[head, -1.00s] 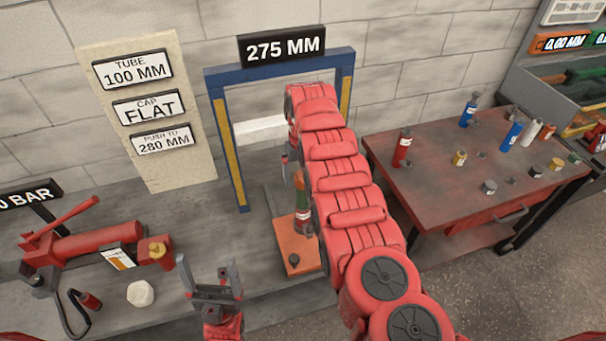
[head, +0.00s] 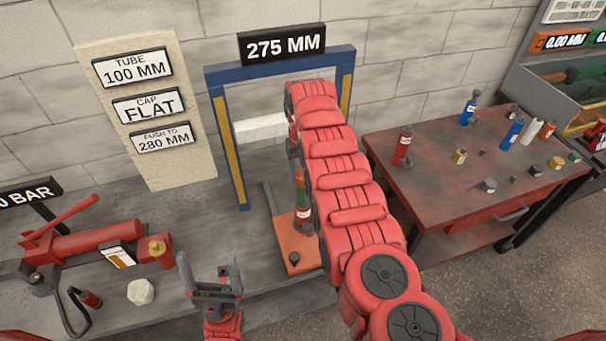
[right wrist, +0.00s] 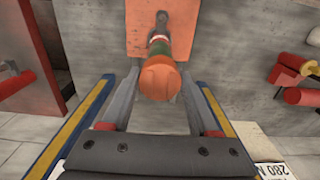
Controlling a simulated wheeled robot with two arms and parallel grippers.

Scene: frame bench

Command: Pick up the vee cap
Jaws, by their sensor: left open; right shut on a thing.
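I cannot tell for sure which piece is the vee cap. A column with a round orange-brown top, green band and red lower part (head: 302,200) stands over the orange plate inside the blue frame. In the right wrist view its round top (right wrist: 159,78) lies between the fingers of my right gripper (right wrist: 157,95), which is shut on it. In the head view my right arm hides most of that gripper. My left gripper (head: 212,278) is open and empty, fingers up, over the front of the bench. Several small metal pieces, one hexagonal (head: 489,185), lie on the red table.
The blue press frame (head: 218,130) with yellow strips stands around my right gripper. The orange plate (head: 290,240) carries a small dark knob (head: 294,258). A red hand pump (head: 95,243) and a whitish lump (head: 141,292) are at left. The red table (head: 440,200) also carries several bottles.

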